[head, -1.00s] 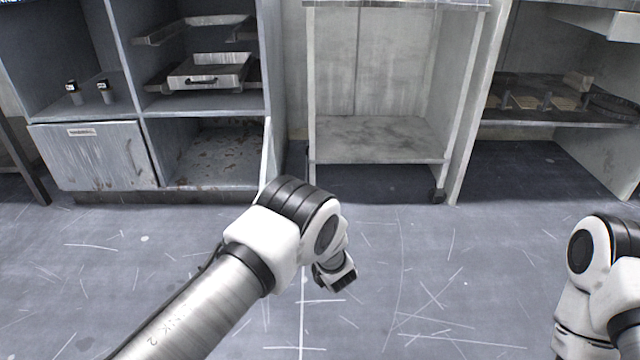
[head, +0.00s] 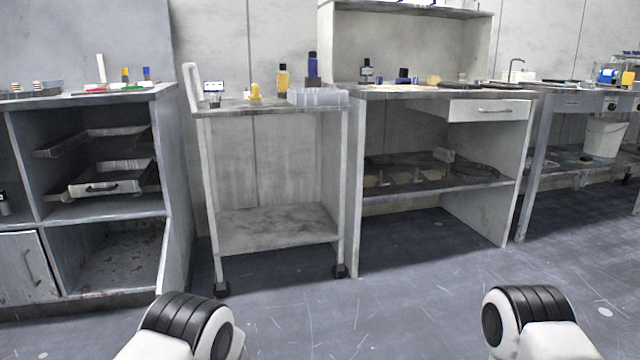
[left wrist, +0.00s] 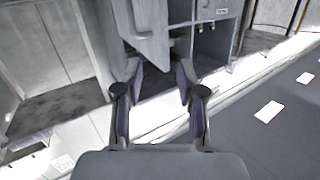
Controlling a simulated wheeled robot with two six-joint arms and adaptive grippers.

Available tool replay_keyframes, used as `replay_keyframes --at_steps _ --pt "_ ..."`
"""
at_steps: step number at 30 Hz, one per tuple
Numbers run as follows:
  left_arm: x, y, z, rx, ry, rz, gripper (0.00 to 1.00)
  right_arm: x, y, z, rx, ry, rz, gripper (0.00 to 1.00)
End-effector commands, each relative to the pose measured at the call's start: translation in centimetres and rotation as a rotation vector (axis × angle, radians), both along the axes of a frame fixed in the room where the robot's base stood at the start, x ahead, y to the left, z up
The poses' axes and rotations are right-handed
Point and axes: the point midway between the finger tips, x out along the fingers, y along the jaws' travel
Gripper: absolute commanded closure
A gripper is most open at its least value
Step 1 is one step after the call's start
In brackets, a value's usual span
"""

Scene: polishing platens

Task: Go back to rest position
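My left gripper (left wrist: 160,88) shows in the left wrist view with its two fingers spread apart and nothing between them. Beyond the fingers are grey cabinet fronts and the floor. In the head view only the upper joints of my two arms show at the bottom edge, one left of centre and one right of centre. Both grippers are outside the head view. My right gripper is not seen in any view.
A wheeled cart (head: 277,245) with bottles and a grey tray (head: 318,97) stands ahead. A cabinet (head: 110,211) with open shelves is at left. A workbench (head: 400,95) with a drawer (head: 488,111) is right of the cart. The floor (head: 400,300) before them is clear.

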Motion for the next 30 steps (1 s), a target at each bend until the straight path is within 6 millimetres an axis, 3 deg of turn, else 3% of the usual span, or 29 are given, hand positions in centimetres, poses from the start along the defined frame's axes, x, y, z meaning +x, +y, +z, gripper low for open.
replay_keyframes --at_steps 2,6,11,14,18,21,27,28,30 --pt "-1.7 1.7 -0.3 0.011 0.079 -0.020 0.61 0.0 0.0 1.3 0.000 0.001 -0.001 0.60" --pt "-5.8 3.7 -2.8 -0.003 0.255 -0.096 0.61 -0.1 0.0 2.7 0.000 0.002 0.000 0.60" --pt "-12.7 4.4 -6.3 -0.088 0.496 -0.215 0.61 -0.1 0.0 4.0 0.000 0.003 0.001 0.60" --pt "-18.7 3.7 -8.3 -0.185 0.673 -0.302 0.61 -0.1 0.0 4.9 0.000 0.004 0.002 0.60" --pt "-28.0 1.5 -9.9 -0.357 0.916 -0.415 0.61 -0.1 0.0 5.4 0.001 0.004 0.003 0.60" --pt "-33.7 -0.4 -10.1 -0.469 1.056 -0.476 0.61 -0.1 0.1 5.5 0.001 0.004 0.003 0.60" --pt "-42.9 -4.2 -9.0 -0.671 1.295 -0.578 0.61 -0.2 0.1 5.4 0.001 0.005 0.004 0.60" --pt "-43.3 -4.5 -8.4 -0.711 1.305 -0.550 0.61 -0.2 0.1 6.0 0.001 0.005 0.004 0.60" --pt "-43.0 -4.3 -5.1 -0.701 1.297 -0.552 0.61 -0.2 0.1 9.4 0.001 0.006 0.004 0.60"
